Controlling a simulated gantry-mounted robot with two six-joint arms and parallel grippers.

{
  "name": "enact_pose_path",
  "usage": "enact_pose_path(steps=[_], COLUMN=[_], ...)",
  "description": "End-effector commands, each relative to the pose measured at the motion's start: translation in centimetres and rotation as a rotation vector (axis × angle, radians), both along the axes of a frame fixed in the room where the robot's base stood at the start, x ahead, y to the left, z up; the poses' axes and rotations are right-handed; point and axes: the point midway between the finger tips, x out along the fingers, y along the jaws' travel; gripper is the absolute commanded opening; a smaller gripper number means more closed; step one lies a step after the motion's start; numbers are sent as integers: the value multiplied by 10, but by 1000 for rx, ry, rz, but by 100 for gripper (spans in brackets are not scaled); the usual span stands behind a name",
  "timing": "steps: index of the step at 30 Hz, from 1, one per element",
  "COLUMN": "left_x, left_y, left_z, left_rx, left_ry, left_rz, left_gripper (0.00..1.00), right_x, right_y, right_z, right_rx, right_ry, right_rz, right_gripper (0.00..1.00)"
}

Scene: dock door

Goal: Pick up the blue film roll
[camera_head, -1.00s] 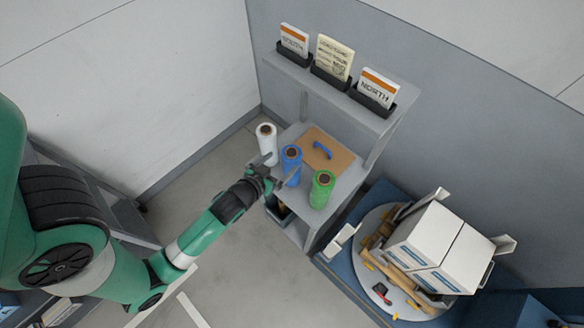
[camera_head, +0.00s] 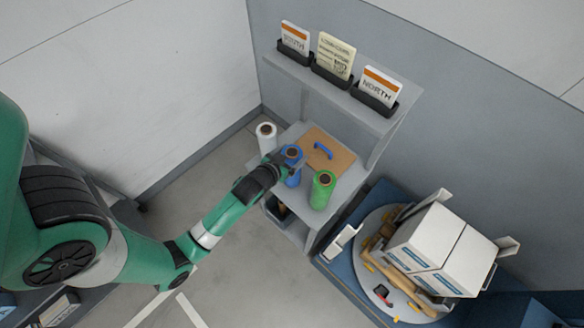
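The blue film roll (camera_head: 292,153) stands upright on the grey shelf unit's lower surface (camera_head: 339,188), between a white roll and a green roll. My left gripper (camera_head: 288,163) is at the blue roll, coming from the lower left, and covers part of its side. The fingers look to be around or against the roll, but whether they have closed on it is too small to tell. My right gripper is not in view.
The white roll (camera_head: 266,138) and green roll (camera_head: 322,190) stand close on either side. A brown board (camera_head: 338,158) with a blue handled item (camera_head: 323,150) lies behind. Above is a shelf with card holders (camera_head: 374,98). Boxes (camera_head: 435,248) sit on a round turntable at right.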

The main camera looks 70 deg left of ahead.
Motion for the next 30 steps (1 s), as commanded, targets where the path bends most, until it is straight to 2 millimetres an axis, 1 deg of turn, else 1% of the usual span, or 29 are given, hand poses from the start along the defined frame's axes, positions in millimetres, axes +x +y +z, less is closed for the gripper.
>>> enact_pose_path(steps=[1, 2, 6, 11, 12, 23, 30], left_x=[0, 0, 0, 0, 0, 1, 1], left_y=[0, 0, 0, 0, 0, 0, 0], left_z=[0, 0, 0, 0, 0, 3, 16], left_rx=[0, 0, 0, 0, 0, 3, 4], left_ry=[0, 0, 0, 0, 0, -4, -5], left_rz=[0, 0, 0, 0, 0, -1, 0], left_gripper=[68, 62, 37, 8, 1, 0, 0], right_x=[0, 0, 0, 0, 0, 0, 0], right_y=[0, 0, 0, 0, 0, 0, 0], right_z=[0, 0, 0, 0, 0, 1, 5], right_rx=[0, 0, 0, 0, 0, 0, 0], right_ry=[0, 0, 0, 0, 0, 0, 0], right_rz=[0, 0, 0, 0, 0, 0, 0], right_gripper=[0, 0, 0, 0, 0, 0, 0])
